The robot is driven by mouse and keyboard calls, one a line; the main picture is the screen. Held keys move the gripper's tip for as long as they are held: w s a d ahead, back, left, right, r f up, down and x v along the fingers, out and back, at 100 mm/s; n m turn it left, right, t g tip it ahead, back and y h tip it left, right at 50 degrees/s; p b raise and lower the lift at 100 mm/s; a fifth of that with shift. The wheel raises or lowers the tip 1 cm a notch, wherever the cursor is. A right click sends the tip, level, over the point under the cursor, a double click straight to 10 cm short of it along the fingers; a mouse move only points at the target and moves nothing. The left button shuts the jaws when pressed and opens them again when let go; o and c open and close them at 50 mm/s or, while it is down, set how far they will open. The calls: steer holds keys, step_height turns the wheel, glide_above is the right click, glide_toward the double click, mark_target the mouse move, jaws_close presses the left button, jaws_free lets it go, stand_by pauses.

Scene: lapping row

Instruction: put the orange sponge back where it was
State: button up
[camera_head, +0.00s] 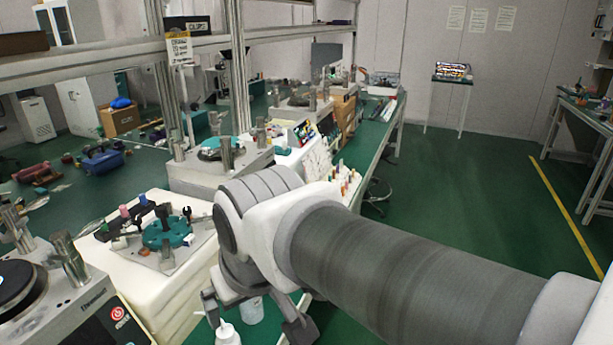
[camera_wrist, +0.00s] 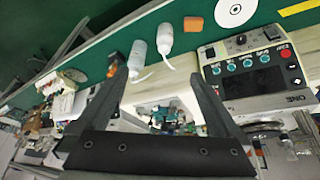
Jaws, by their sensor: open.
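The orange sponge (camera_wrist: 193,24) lies on the green bench top near its edge in the wrist view, between a white bottle and a white disc. I cannot make it out in the head view. My gripper (camera_wrist: 157,78) is open and empty, its two fingers spread wide, with the sponge beyond and to the right of the fingertips. In the head view my gripper (camera_head: 256,322) is at the bottom centre, partly hidden by my own arm.
Two squeeze bottles with bent spouts, one clear (camera_wrist: 138,57) and one white (camera_wrist: 165,40), stand close to the sponge. A control box with a screen (camera_wrist: 257,80) is at right. The white disc (camera_wrist: 235,11) lies near the bench edge. Open floor (camera_head: 480,150) lies right.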

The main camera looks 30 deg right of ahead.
steer(key=shift+s+d+r+t, duration=0.2)
steer(key=shift+s+r, duration=0.1)
steer(key=shift+s, duration=0.3)
steer(key=shift+s+d+r+t, duration=0.15)
steer(key=shift+s+r, duration=0.1)
steer(key=shift+s, duration=0.3)
step_height(320, 180, up, 5)
steer(key=p, duration=0.5)
steer(key=shift+r, duration=0.15)
stand_by(1.8)
